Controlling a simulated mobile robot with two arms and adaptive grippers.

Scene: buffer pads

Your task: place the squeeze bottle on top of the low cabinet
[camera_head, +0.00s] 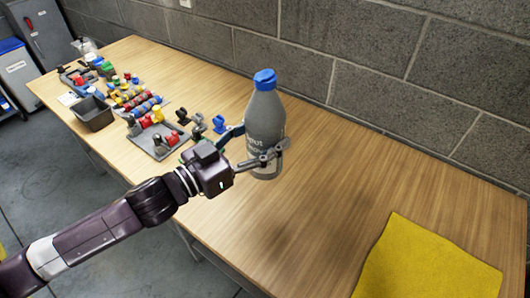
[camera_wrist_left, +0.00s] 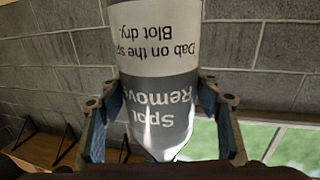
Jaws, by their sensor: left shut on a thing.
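The squeeze bottle (camera_head: 264,112) is grey with a blue cap and printed text, and it stands nearly upright in my left gripper (camera_head: 263,148). The gripper's two fingers close around its lower body, and the bottle looks held above the wooden table. In the left wrist view the bottle (camera_wrist_left: 158,50) fills the middle, its label upside down, with a finger of my left gripper (camera_wrist_left: 160,95) on each side. A grey cabinet (camera_head: 50,37) stands at the far upper left in the head view; I cannot tell whether it is the low cabinet. My right gripper is out of view.
The wooden table (camera_head: 335,185) runs along a grey block wall (camera_head: 370,60). A yellow cloth or pad (camera_head: 430,262) lies at its right front. A dark bin (camera_head: 94,113), a grey tray (camera_head: 160,142) and several small coloured parts crowd the left part. The table's middle is clear.

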